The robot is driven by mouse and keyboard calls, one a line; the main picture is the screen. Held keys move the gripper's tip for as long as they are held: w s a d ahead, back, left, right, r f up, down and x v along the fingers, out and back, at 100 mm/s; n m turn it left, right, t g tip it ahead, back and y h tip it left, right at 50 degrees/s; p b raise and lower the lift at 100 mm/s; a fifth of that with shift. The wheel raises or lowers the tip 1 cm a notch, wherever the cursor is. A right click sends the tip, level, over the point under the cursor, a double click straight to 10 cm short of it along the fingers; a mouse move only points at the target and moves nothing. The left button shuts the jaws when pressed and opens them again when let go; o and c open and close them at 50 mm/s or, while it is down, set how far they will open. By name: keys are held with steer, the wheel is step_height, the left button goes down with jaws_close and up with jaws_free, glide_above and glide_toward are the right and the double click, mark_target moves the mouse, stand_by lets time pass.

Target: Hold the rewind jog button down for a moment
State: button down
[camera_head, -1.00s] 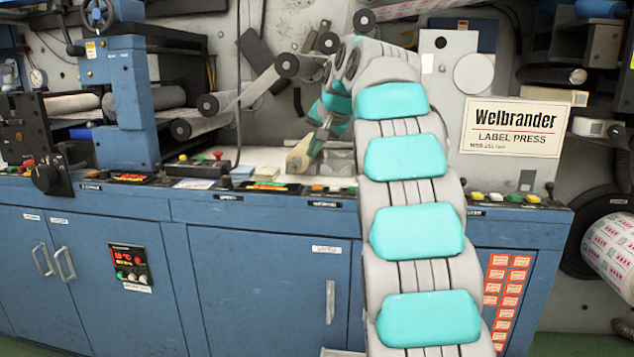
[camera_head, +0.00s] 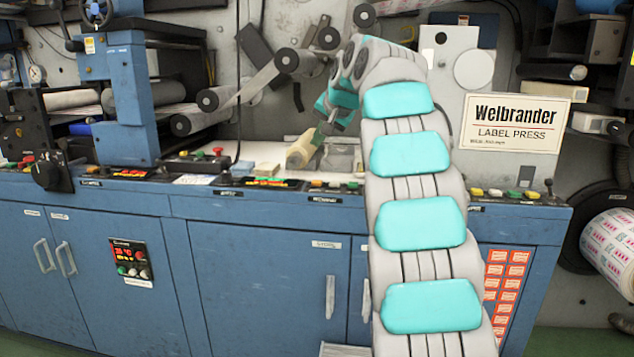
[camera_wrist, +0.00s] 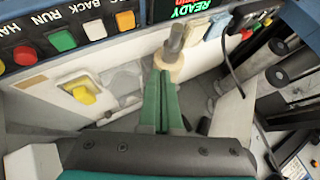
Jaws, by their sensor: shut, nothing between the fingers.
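My gripper (camera_wrist: 163,100) shows in the wrist view with its green fingers pressed together and nothing between them. Its tips are close to a cream cylinder with a grey pin (camera_wrist: 173,60); whether they touch, I cannot tell. A row of buttons lies at upper left there: red (camera_wrist: 25,55), green (camera_wrist: 62,40), white (camera_wrist: 95,29) and orange (camera_wrist: 125,20), with labels such as RUN and BACK. No jog label is readable, so I cannot tell which is the jog button. In the head view my gripper (camera_head: 317,139) is above the counter beside the cream cylinder (camera_head: 299,152).
A lit READY display (camera_wrist: 190,8) is at the top. Rollers (camera_wrist: 290,60) crowd the right side. The blue cabinet (camera_head: 270,265) front runs below the counter.

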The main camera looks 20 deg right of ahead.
mark_target(318, 182)
steer(key=shift+f+b, duration=2.2)
steer(key=shift+f, duration=1.5)
steer(key=shift+f, duration=0.1)
steer(key=shift+f, duration=0.2)
steer(key=shift+f+b, duration=0.4)
steer(key=shift+f, duration=0.2)
stand_by(2.2)
steer(key=shift+r+p, duration=0.85)
steer(key=shift+r, duration=0.15)
